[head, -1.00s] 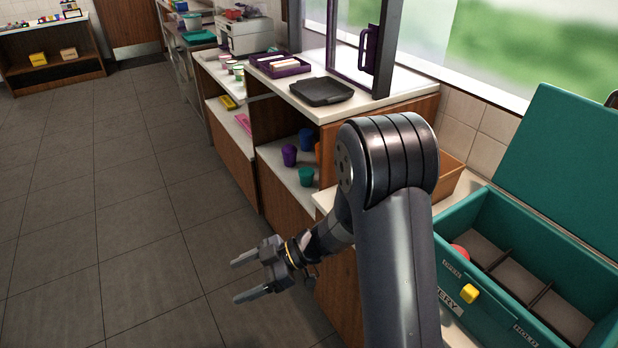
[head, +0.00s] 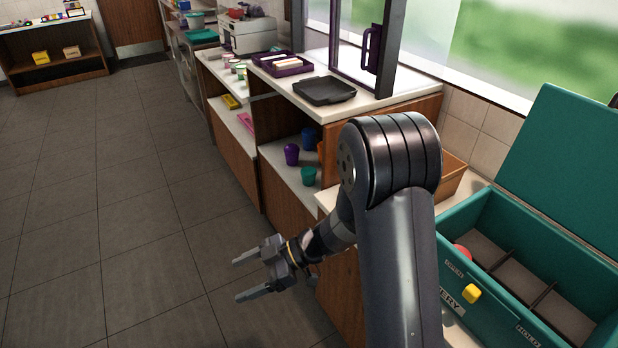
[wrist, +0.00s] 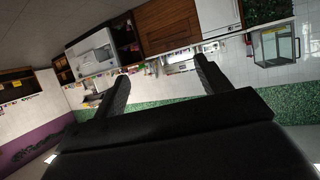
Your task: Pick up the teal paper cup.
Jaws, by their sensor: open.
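The teal paper cup (head: 308,176) stands near the front edge of the open lower shelf under the counter in the head view. A purple cup (head: 292,154) and a blue cup (head: 309,138) stand behind it. My gripper (head: 241,279) is open and empty, over the floor, in front of the cabinet and lower left of the teal cup, well apart from it. In the wrist view the two fingers of my gripper (wrist: 160,85) are spread with nothing between them. I cannot make out the teal cup there.
A teal box (head: 470,262) with a raised lid stands at right. The countertop above the cup's shelf (head: 292,178) holds a dark tray (head: 324,91) and a purple tray (head: 281,66). The cabinet's side panels bound the shelf. The floor (head: 120,220) at left is clear.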

